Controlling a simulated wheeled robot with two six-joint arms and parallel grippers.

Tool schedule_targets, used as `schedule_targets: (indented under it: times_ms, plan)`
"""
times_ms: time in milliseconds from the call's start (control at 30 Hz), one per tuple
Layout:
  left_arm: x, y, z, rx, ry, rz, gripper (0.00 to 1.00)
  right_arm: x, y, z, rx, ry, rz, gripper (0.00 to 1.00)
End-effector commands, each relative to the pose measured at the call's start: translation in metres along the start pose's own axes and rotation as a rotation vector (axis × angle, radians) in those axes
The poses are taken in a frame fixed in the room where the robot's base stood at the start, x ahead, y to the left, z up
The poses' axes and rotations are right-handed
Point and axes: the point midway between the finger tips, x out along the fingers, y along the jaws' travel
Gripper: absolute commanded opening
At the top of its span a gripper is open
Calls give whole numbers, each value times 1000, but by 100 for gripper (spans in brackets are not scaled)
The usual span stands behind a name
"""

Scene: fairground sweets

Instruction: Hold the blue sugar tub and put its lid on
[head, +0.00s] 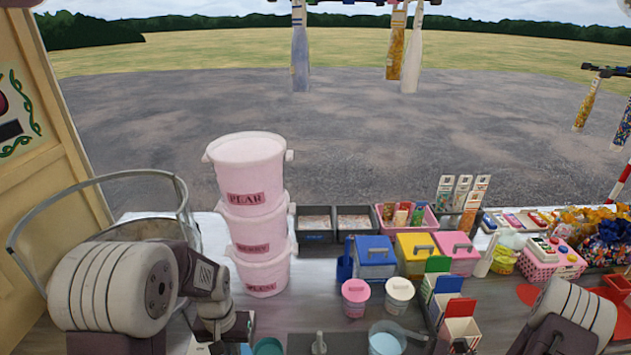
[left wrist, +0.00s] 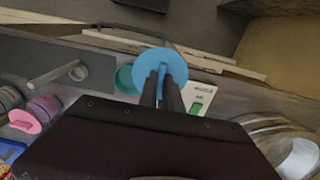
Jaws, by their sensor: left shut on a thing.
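My left gripper (left wrist: 168,88) is shut on a round blue lid (left wrist: 149,60), gripping its raised middle; the fingers cover part of it. In the head view my left arm comes in at the lower left, and its fingers and the lid are not clear there. A light blue tub (head: 384,344) with pale contents stands open at the bottom edge of the head view, apart from my left arm. I cannot make it out in the left wrist view. My right arm shows at the lower right, but its gripper is not clearly in view.
A teal round dish or tub (head: 268,347) and a grey upright post (head: 319,344) stand left of the blue tub. A pink-lidded tub (head: 355,292) and a white-lidded tub (head: 400,290) stand behind it. Stacked pink buckets (head: 262,246) rise behind my left arm. Coloured boxes (head: 459,322) crowd its right.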

Motion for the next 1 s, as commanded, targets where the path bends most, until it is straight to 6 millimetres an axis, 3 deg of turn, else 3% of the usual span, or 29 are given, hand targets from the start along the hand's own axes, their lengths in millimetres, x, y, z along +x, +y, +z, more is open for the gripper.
schedule_targets:
  times_ms: [267, 367, 700, 1000]
  plan:
    - [0, 0, 0, 0, 0, 0, 0, 2, 2, 5, -4, -3, 11, 42]
    - [0, 0, 0, 0, 0, 0, 0, 8, 10, 18, -18, -2, 55, 42]
    - [0, 0, 0, 0, 0, 0, 0, 38, 58, 93, -84, -2, 306, 42]
    - [0, 0, 0, 0, 0, 0, 0, 48, 74, 117, -100, -2, 390, 42]
